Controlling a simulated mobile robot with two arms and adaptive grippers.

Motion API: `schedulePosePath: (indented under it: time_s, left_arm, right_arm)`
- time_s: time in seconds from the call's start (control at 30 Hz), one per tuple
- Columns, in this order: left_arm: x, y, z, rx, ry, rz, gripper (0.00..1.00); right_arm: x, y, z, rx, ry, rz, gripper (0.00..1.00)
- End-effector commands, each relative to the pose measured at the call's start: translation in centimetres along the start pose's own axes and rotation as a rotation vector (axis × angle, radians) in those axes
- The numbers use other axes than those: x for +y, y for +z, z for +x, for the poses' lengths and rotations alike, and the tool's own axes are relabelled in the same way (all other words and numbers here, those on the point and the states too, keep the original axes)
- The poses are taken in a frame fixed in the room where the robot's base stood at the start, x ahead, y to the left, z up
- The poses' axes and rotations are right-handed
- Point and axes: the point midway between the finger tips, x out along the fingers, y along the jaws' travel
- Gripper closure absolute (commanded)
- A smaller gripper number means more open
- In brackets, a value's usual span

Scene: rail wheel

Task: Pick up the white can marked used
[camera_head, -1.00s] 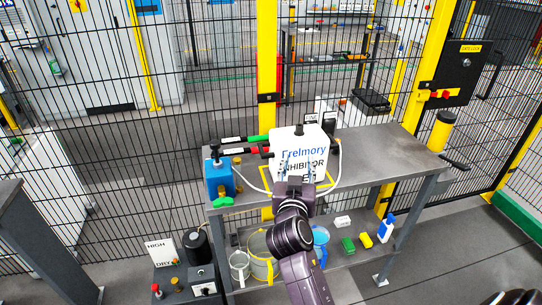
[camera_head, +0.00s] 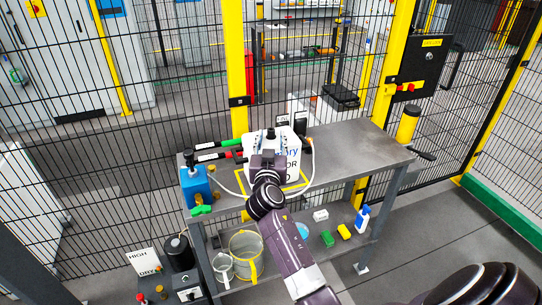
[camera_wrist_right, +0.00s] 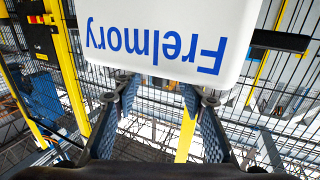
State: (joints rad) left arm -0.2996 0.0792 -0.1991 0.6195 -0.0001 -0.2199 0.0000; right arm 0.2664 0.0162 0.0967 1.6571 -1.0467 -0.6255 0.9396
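The white can (camera_head: 294,157) stands on the grey bench top inside a yellow marked square. Its blue brand name and the end of a black line show. My right gripper covers much of its front, so I cannot read "used". In the right wrist view the can (camera_wrist_right: 165,25) fills the top, upside down, with "Frelmory" on it. My right gripper (camera_head: 269,143) is at the can's upper part, near its black cap (camera_head: 270,132). In the wrist view the fingers (camera_wrist_right: 160,88) are spread with only background between them. My left gripper is out of view.
A blue can (camera_head: 197,188) stands left of the white can, with red and green hose ends behind. The bench top (camera_head: 365,152) is clear to the right. Buckets (camera_head: 246,257) and small blocks are on the shelf below. Mesh fence stands behind.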

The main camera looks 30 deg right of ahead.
Motion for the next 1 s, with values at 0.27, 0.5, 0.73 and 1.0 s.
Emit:
schedulePosePath:
  time_s: [0.27, 0.5, 0.73, 1.0]
  left_arm:
    - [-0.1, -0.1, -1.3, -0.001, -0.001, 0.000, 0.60]
    - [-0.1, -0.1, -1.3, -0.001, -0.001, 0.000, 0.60]
    - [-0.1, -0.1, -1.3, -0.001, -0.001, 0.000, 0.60]
    - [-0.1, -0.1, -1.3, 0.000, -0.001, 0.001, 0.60]
  right_arm:
    - [-0.2, -0.2, 2.9, 0.000, 0.000, -0.001, 0.62]
    - [-0.2, 0.0, 3.2, 0.000, -0.001, 0.000, 0.62]
    - [-0.2, 0.0, 3.2, 0.000, -0.001, 0.000, 0.79]
    - [-0.2, 0.0, 3.2, -0.001, -0.001, 0.000, 1.00]
